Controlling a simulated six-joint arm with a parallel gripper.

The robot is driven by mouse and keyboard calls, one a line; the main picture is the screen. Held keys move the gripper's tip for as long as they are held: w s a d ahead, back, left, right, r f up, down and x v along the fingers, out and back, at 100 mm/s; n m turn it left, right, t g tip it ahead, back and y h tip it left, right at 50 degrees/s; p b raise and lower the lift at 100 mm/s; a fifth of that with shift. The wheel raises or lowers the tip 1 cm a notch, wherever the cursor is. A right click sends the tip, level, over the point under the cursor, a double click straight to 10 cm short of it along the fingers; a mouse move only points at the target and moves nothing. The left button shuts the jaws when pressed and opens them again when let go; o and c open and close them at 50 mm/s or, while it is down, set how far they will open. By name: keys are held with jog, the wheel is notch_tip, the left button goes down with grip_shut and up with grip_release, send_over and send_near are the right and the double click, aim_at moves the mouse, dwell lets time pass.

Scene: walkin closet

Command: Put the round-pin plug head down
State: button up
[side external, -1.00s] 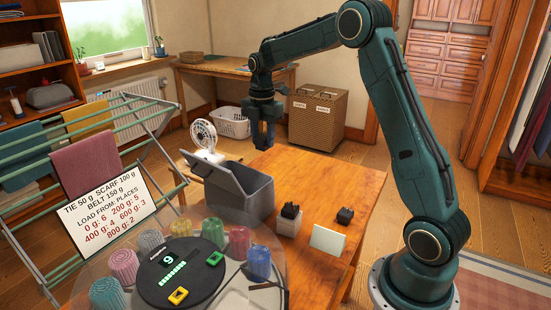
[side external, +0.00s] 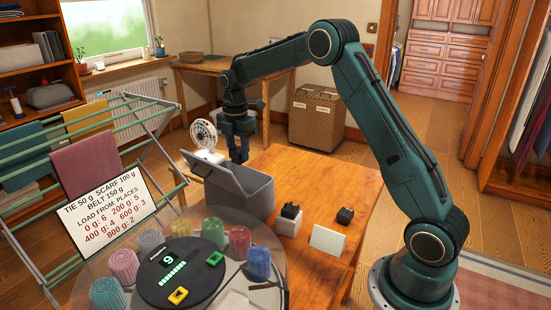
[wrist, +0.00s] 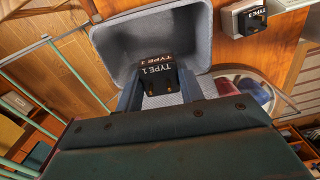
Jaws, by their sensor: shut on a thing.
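My gripper (side external: 238,155) hangs fingers down behind the grey lidded bin (side external: 255,199) in the side view. In the wrist view my gripper (wrist: 158,85) is shut on a black plug head (wrist: 155,68) marked TYPE 1. Two small gold pins show on it and look round. The plug head appears over the open mouth of the grey bin (wrist: 110,45). In the side view I cannot make out the held plug head.
A black plug head (side external: 290,210) sits on a white block (side external: 288,227). A pale card (side external: 327,241), a white fan (side external: 204,137) and a round glass top with rolled cloths (side external: 239,242) are nearby.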

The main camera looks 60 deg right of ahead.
aim_at(239, 161)
notch_tip(239, 161, down, 16)
jog(key=shift+f, duration=0.1)
dwell(0.8)
jog(key=shift+f, duration=0.15)
jog(key=o, duration=1)
jog(key=shift+r, duration=6.2)
